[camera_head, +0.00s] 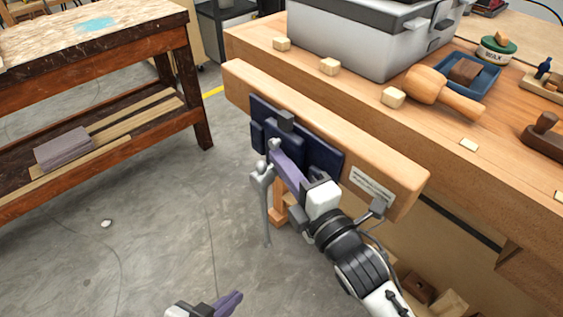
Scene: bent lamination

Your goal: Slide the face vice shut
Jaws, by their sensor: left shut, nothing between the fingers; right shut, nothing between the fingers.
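The face vice has a long wooden jaw (330,125) in front of the workbench, with the bench's front face showing between them toward the right end. Dark blue metal plates (322,156) are on its outer face. A grey vice handle (265,215) hangs below the plates, with a knob at its top. My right gripper (277,152) is shut and empty, its purple fingertips at the dark plates beside the handle's top; I cannot tell whether they touch. My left gripper (236,297) is shut and empty, low over the floor at the bottom edge, away from the vice.
The workbench (510,170) carries a grey toolbox (350,40), wooden blocks, a mallet (440,92), a blue tray (487,82) and a wax tin (496,49). A second table (60,60) with a lower shelf stands at left. Open concrete floor lies between.

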